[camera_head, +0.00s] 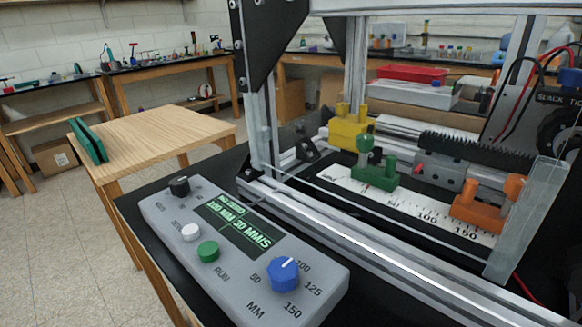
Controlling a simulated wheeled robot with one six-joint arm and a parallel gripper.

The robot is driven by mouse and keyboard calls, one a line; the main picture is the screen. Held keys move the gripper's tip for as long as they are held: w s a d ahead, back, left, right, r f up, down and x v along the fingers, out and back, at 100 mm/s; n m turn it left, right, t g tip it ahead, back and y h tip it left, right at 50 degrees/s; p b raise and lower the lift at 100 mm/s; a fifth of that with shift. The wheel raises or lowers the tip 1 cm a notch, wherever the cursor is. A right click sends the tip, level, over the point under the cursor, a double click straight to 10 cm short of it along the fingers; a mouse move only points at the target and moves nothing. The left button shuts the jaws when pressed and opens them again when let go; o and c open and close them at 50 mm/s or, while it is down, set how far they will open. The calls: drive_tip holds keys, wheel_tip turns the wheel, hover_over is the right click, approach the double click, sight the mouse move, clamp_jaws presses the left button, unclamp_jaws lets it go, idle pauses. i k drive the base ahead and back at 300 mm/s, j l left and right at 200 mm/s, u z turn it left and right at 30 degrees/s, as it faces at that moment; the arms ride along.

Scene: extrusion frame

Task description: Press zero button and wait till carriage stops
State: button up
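A grey control box (165,215) lies on a black bench top in the centre-left foreground. It carries a white button (190,231) with a small, hardly legible label beside it, and a green button (208,251) marked RUN. Its display (232,225) shows green text that seems to read 100 MM, 30 MM/S. Inside the extrusion frame, a green block with a ball knob (375,172) stands by a white scale (410,208), left of the 50 mark. I cannot tell for sure which part is the carriage. My gripper is not in view.
A blue knob (284,273) and a black knob (179,186) stand up from the box. Aluminium rails (340,240) run close along its right. A yellow block (349,132) and orange block (488,205) flank the scale. A wooden table (150,135) stands left, with floor beyond.

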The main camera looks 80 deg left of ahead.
sight(190, 232)
drive_tip(key=k+u, duration=0.1)
drive_tip(key=u, duration=0.3)
drive_tip(key=k+u, duration=0.1)
drive_tip(key=u, duration=0.75)
drive_tip(key=k+j+u, duration=0.1)
drive_tip(key=u, duration=0.3)
